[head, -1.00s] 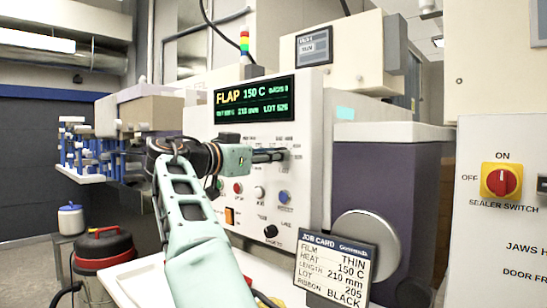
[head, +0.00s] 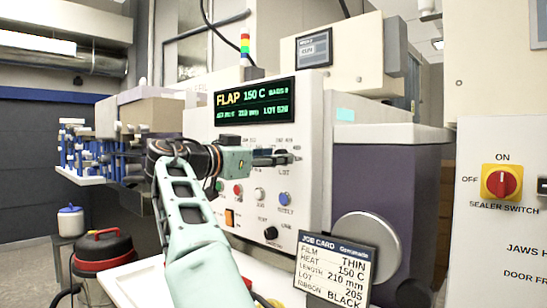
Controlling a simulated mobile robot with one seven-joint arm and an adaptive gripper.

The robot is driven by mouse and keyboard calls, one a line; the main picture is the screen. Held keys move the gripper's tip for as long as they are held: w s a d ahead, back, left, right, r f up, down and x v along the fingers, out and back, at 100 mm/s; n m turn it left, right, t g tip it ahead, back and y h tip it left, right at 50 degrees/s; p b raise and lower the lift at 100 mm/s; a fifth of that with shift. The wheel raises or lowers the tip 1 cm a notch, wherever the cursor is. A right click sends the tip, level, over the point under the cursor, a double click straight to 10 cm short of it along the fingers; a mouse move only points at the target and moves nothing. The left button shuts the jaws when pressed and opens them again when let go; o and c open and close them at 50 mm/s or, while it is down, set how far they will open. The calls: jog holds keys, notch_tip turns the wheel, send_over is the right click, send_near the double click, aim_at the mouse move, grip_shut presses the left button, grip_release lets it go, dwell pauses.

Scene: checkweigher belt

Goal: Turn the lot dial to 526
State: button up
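The lot dial (head: 284,157) is a dark knob on the right part of the white control panel, with a LOT label under it. My gripper (head: 273,158) is at the dial, coming from the left, with its dark fingers reaching the knob. From this side I cannot tell whether the fingers are closed on it or just beside it. The green-lit display (head: 254,101) reads FLAP, 150 C, 210 mm and a lot number that looks like 526, though the last digit is blurred.
Buttons and a black lower knob (head: 270,233) sit below my arm on the panel. A job card (head: 337,270) showing LOT 205 stands in front at right, near a round grey disc (head: 367,247). A sealer switch (head: 501,182) is at far right.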

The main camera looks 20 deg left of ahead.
jog(key=shift+s, duration=0.1)
jog(key=v, duration=1.1)
jog(key=shift+s+a, duration=0.2)
jog(key=shift+s, duration=0.15)
jog(key=shift+d, duration=0.1)
